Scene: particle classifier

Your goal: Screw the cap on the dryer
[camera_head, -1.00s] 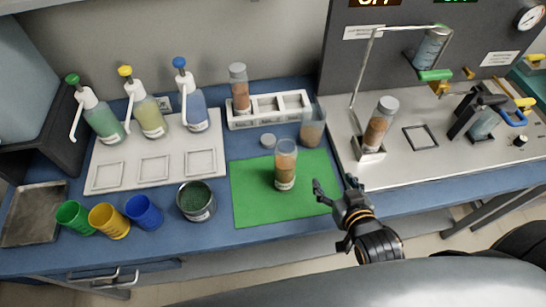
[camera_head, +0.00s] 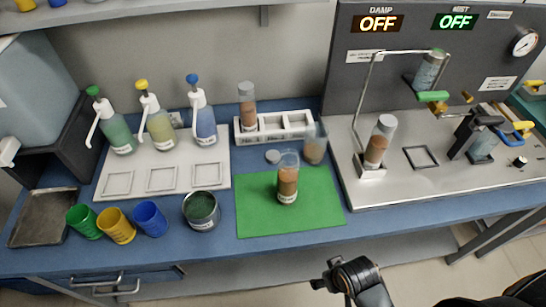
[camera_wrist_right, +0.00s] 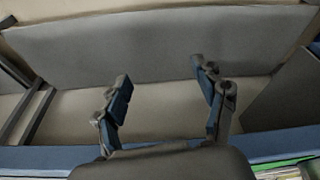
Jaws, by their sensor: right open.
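A small grey round cap (camera_head: 273,157) lies flat on the blue bench, just behind the green mat. A clear container with brown-orange granules (camera_head: 288,183) stands upright and looks uncapped on the green mat (camera_head: 318,216). Which object is the dryer, I cannot tell for sure. My right gripper (camera_head: 320,284) is low, in front of the bench edge, apart from the mat and cap. In the right wrist view its fingers (camera_wrist_right: 165,100) are spread with nothing between them. My left gripper is not in view.
A clear cup (camera_head: 314,148) stands behind the mat. A white rack (camera_head: 290,131) holds a capped bottle (camera_head: 247,105). Another capped bottle (camera_head: 380,142) stands on the metal machine (camera_head: 440,185). Pump bottles, coloured cups and a dark green-filled tin (camera_head: 201,212) are left.

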